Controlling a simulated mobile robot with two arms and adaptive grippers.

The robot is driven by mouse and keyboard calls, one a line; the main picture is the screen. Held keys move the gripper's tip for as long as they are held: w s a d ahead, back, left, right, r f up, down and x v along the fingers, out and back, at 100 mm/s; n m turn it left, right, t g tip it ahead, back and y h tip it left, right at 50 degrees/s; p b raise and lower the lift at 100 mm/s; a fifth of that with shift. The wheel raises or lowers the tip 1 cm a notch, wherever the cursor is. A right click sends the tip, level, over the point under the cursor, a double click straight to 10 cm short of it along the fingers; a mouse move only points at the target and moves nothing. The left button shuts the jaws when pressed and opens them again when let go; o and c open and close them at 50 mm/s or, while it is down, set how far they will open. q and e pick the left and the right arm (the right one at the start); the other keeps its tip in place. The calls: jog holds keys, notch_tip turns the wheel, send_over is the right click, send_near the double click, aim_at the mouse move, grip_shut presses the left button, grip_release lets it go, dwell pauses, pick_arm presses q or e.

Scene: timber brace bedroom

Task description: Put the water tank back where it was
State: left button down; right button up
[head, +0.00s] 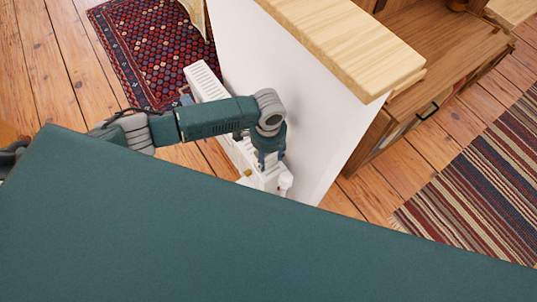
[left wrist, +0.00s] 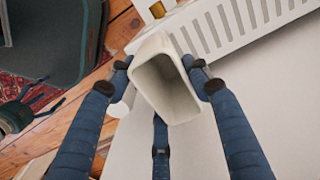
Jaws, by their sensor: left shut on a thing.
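The water tank (left wrist: 174,84) is a small white open-topped container, seen from above in the left wrist view, and it looks empty. My left gripper (head: 271,157) is shut on it, with dark blue fingers on either side of its rim. In the head view the gripper points down beside the white wall, over the near end of a white slotted radiator (head: 205,82). The radiator also shows along the top of the left wrist view (left wrist: 225,25). The tank is close to the radiator; I cannot tell whether they touch. My right gripper is not in view.
A white half wall (head: 290,85) with a wooden top (head: 345,40) stands right beside the gripper. A wooden cabinet (head: 440,60) is behind it. A patterned red rug (head: 140,45) and a striped rug (head: 480,185) lie on the plank floor. My teal body hides the foreground.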

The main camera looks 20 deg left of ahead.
pick_arm(q)
jog(key=shift+w+f, duration=0.1)
jog(key=c, duration=0.8)
grip_release()
jog(key=shift+f, duration=0.1)
notch_tip(320, 180, up, 12)
jog(key=shift+r+p, duration=0.2)
jog(key=shift+p, duration=0.25)
